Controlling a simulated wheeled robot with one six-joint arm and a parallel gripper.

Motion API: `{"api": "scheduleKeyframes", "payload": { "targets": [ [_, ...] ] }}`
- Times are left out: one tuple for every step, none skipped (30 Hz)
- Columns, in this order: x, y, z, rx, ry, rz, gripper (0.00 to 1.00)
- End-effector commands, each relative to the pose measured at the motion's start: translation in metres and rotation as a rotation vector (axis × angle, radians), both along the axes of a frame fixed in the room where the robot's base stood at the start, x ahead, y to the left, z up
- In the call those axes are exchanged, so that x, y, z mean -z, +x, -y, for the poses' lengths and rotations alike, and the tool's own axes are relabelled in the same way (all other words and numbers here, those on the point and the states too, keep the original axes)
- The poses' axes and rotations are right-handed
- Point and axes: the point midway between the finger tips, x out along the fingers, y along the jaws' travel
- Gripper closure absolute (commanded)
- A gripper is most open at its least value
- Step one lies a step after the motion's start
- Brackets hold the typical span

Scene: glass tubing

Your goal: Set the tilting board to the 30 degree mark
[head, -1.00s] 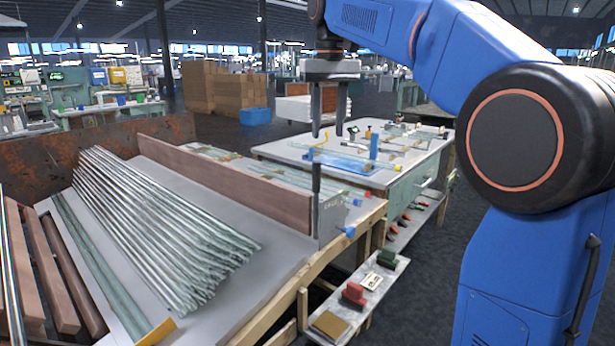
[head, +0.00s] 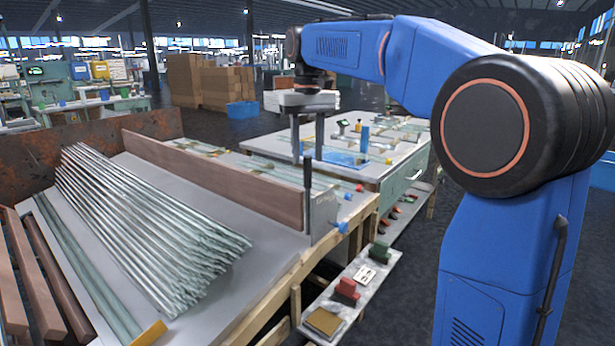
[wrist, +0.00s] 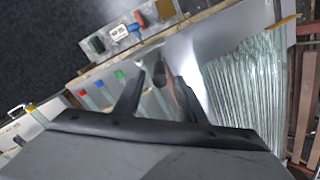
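The tilting board (head: 220,180) is a long brown plank standing nearly on edge across the grey bench top. A dark upright handle (head: 307,178) rises at its near end, beside a metal plate (head: 325,214) with a blue knob (head: 342,227). The plate's marks are too small to read. My gripper (head: 307,160) points down at the top of the handle, fingers apart. In the wrist view the handle's round dark end (wrist: 159,74) shows between the spread fingers of my gripper (wrist: 158,78); I cannot tell whether they touch it.
Many glass tubes (head: 150,225) lie left of the board, with brown bars (head: 60,275) beyond them. More tubes lie behind the board. A low shelf (head: 365,290) with red and green blocks stands front right. A second bench (head: 400,170) stands behind.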

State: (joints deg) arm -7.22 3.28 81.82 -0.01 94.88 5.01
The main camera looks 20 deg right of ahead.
Motion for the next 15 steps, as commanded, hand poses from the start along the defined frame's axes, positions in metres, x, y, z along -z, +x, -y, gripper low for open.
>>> {"api": "scheduleKeyframes", "payload": {
  "targets": [
    [0.01,-0.001,0.0,0.0,0.0,-0.003,0.63],
    [0.015,-0.001,0.0,0.0,0.0,-0.002,0.63],
    [0.022,-0.001,0.0,0.0,0.0,-0.003,0.63],
    [0.027,-0.001,0.0,0.0,0.0,-0.002,0.63],
    [0.032,-0.001,0.0,0.0,0.0,-0.002,0.63],
    [0.038,-0.001,0.0,0.0,0.0,-0.002,0.63],
    [0.042,-0.001,0.0,0.0,0.0,-0.002,0.63],
    [0.046,-0.001,0.0,0.0,0.0,-0.002,0.63],
    [0.051,-0.001,0.0,0.0,0.0,-0.002,0.63],
    [0.054,-0.001,0.0,0.0,0.0,-0.002,0.63],
    [0.058,-0.001,0.0,0.0,0.0,-0.001,0.63],
    [0.061,-0.001,0.0,0.0,0.0,-0.001,0.63],
    [0.063,0.0,0.0,0.0,0.0,-0.001,0.63],
    [0.065,-0.001,0.0,0.0,0.0,-0.001,0.63],
    [0.067,-0.001,0.0,0.0,0.0,-0.001,0.63]
  ]
}}
